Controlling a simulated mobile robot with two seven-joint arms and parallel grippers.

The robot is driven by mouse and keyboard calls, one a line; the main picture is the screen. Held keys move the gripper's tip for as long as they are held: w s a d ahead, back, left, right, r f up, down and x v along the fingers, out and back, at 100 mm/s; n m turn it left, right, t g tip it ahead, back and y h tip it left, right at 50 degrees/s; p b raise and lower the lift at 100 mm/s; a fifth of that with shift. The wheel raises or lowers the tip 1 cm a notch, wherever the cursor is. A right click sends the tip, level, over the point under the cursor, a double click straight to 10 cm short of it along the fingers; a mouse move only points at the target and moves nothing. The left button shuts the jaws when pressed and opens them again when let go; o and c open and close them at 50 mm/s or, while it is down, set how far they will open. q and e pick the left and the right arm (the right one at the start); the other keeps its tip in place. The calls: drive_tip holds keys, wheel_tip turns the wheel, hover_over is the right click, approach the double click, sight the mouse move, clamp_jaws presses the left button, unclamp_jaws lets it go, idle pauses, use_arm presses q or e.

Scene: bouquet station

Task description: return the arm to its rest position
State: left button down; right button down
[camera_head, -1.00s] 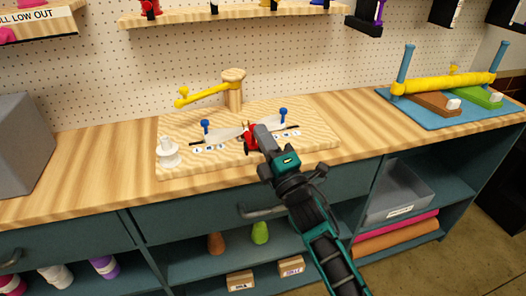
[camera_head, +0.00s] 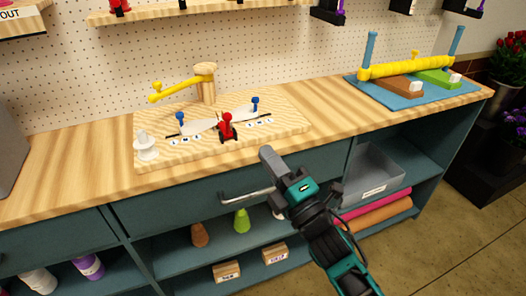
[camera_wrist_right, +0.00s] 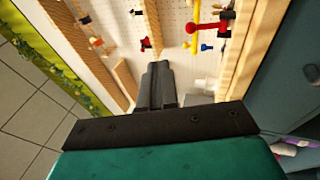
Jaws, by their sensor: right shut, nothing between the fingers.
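My right arm comes in from the lower right in the head view. Its gripper (camera_head: 267,154) is in front of the bench's front edge, apart from the board and the red-handled piece. In the right wrist view the gripper's fingers (camera_wrist_right: 158,85) are together with nothing between them. My left gripper is in neither view.
The wooden board (camera_head: 290,128) on the bench carries a yellow lever (camera_head: 172,90), a red-handled piece (camera_head: 227,124), blue knobs and a white spool (camera_head: 145,146). A drawer handle (camera_head: 245,194) juts out just left of the gripper. A grey bin (camera_head: 372,172) sits on the shelf to the right.

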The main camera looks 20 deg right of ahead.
idle(0.4)
drive_tip(key=s+f+m+g+h, duration=0.1)
drive_tip(key=s+f+m+g, duration=0.2)
drive_tip(key=s+f+m, duration=0.2)
drive_tip(key=s+f+m+g+h, duration=0.1)
drive_tip(key=s+f+m+g, duration=0.3)
drive_tip(key=f+m, duration=0.3)
drive_tip(key=s+f+m+g+h, duration=0.1)
drive_tip(key=s+f+m+g, duration=0.2)
drive_tip(key=f, duration=0.9)
drive_tip(key=s+m, duration=0.3)
drive_tip(key=m, duration=0.1)
drive_tip(key=shift+d+f+g, duration=0.3)
drive_tip(key=shift+d+f, duration=0.05)
